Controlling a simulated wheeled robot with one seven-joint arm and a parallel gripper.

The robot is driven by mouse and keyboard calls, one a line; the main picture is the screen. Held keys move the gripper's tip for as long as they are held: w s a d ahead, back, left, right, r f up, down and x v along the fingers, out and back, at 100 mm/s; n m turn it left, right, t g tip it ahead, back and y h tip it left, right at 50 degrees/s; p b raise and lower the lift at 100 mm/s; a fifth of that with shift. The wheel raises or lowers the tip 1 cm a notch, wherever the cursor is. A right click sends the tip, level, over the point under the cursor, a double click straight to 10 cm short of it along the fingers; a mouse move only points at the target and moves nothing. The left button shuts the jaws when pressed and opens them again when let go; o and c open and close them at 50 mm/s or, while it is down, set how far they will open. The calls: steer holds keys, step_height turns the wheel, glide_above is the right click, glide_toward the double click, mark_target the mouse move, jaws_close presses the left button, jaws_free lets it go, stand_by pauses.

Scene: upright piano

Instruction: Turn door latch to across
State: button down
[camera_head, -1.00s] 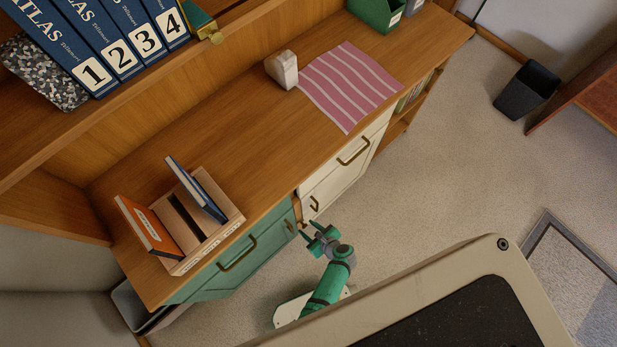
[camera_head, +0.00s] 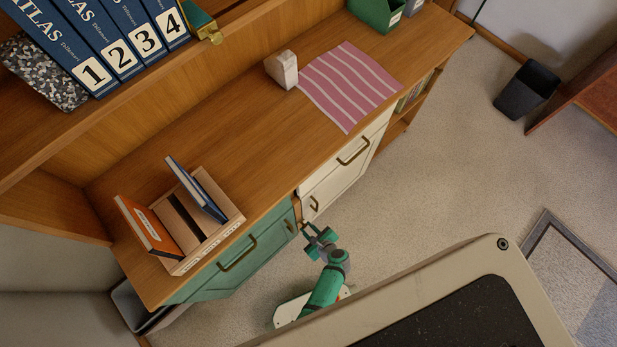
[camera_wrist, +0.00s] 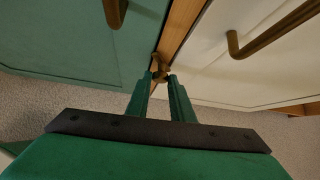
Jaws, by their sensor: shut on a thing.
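The door latch (camera_wrist: 159,68) is a small brass-brown piece on the wooden post between the green door (camera_wrist: 85,50) and the cream door (camera_wrist: 265,62). My gripper (camera_wrist: 158,79) reaches the latch from the front, with one green finger on each side of it, and is shut on it. The fingertips partly hide the latch, so its exact angle is hard to tell. In the head view my gripper (camera_head: 309,230) is low at the cabinet front, at the seam between the green and cream parts. The latch is too small there to make out clearly.
Brass handles stick out from the green (camera_head: 237,254) and cream (camera_head: 353,152) fronts. On the wooden top stand a book holder (camera_head: 205,240), a white block (camera_head: 282,69) and a striped pink cloth (camera_head: 350,85).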

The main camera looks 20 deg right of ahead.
steer(key=shift+s+a+f+n+t+h, duration=0.1)
steer(key=shift+a+f+n+t+h, duration=0.1)
steer(key=shift+n+t+h, duration=0.7)
steer(key=shift+a+f+n+t+h, duration=0.15)
steer(key=shift+n+t+h, duration=0.3)
steer(key=shift+h, duration=0.85)
steer(key=shift+s+a+f+n+t+h, duration=0.1)
steer(key=shift+a+n+t+h, duration=0.15)
steer(key=shift+n+t+h, duration=0.55)
steer(key=shift+n+h, duration=0.25)
steer(key=shift+h, duration=0.25)
steer(key=shift+a, duration=0.15)
steer(key=c, duration=1.6)
jaws_free()
steer(key=v, duration=1)
steer(key=shift+s+a, duration=0.15)
steer(key=shift+s, duration=0.2)
